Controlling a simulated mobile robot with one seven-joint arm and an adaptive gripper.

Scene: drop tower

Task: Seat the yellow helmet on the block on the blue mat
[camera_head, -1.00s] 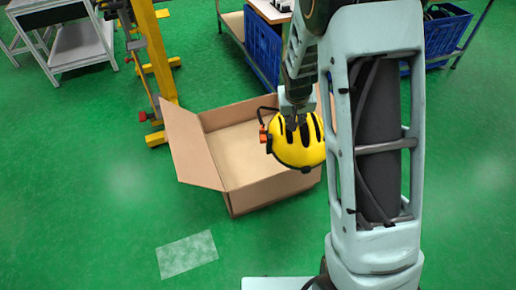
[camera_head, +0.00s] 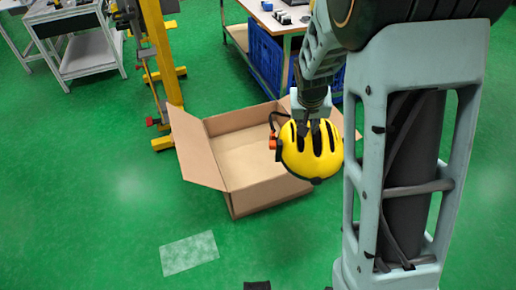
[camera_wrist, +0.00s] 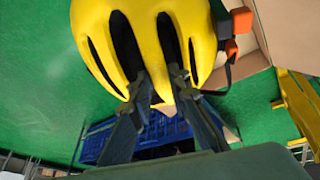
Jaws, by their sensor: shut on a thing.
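The yellow helmet (camera_head: 310,155) with black vent slots hangs from my gripper (camera_head: 315,128), at the right side of the open cardboard box. An orange clip and a dark strap show at its left side. In the wrist view the helmet (camera_wrist: 150,40) fills the upper middle, and the fingers of my gripper (camera_wrist: 160,82) are shut on the shell between its vents. The undersides of the helmet are hidden. I see no blue mat and no block in these frames.
The open cardboard box (camera_head: 222,196) stands on the green floor. A yellow post frame (camera_head: 160,60) stands behind it at left, beside a grey cart (camera_head: 88,55). A workbench (camera_head: 270,20) with blue crates (camera_head: 265,55) is behind. Floor in front is clear, with a pale patch (camera_head: 189,253).

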